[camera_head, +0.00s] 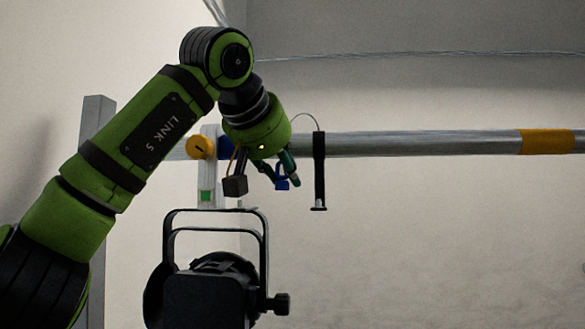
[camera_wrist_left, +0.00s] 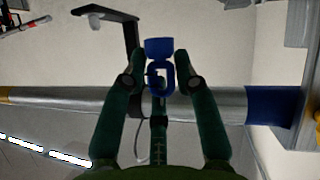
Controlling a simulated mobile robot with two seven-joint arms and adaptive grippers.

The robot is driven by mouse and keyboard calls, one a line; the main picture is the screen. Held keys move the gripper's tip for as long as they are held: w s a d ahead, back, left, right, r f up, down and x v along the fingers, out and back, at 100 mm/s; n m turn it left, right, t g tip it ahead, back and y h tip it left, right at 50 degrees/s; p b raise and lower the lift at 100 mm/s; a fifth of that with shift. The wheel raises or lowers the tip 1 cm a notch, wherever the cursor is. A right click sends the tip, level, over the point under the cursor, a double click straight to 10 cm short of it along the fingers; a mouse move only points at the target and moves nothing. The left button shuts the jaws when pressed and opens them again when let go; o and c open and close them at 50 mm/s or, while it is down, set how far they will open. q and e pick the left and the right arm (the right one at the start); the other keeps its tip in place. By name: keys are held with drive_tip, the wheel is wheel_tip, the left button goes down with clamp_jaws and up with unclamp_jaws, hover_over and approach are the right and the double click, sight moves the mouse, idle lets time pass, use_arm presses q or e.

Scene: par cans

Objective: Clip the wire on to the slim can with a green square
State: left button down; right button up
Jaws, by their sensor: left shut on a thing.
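The black can (camera_head: 208,292) with its yoke (camera_head: 265,240) hangs at the lower middle of the head view. A green square (camera_head: 206,196) marks the pale upright piece above the yoke. My left gripper (camera_head: 285,180) is above and to the right of the yoke, in front of the horizontal bar, and is shut on a blue clip (camera_head: 281,170). In the left wrist view the blue clip (camera_wrist_left: 160,76) sits between the fingertips of the left gripper (camera_wrist_left: 160,82). A thin wire (camera_head: 306,115) arcs beside the gripper; its link to the clip is hidden. My right gripper is not in view.
The grey bar (camera_head: 420,143) runs across the head view, with a yellow band (camera_head: 546,141) at right. A black bracket (camera_head: 319,172) hangs from it just right of my gripper. A grey post (camera_head: 97,125) stands at left. The space below the bar at right is clear.

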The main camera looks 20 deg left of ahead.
use_arm(q)
drive_tip(key=shift+s+a+f+p, duration=0.15)
drive_tip(key=shift+s+a, duration=0.15)
drive_tip(key=shift+a, duration=0.85)
drive_tip(key=shift+s+a+r+p, duration=0.15)
drive_tip(key=shift+s+a, duration=0.2)
drive_tip(key=shift+a, duration=0.75)
drive_tip(key=shift+s+a+f+p, duration=0.15)
drive_tip(key=shift+s+a, duration=0.15)
drive_tip(key=shift+a, duration=0.85)
drive_tip(key=shift+f+p, duration=0.3)
drive_tip(key=shift+p, duration=0.05)
drive_tip(key=shift+f+b, duration=0.35)
drive_tip(key=shift+f, duration=0.6)
idle(0.8)
drive_tip(key=c, duration=0.9)
unclamp_jaws()
drive_tip(key=v, duration=1.2)
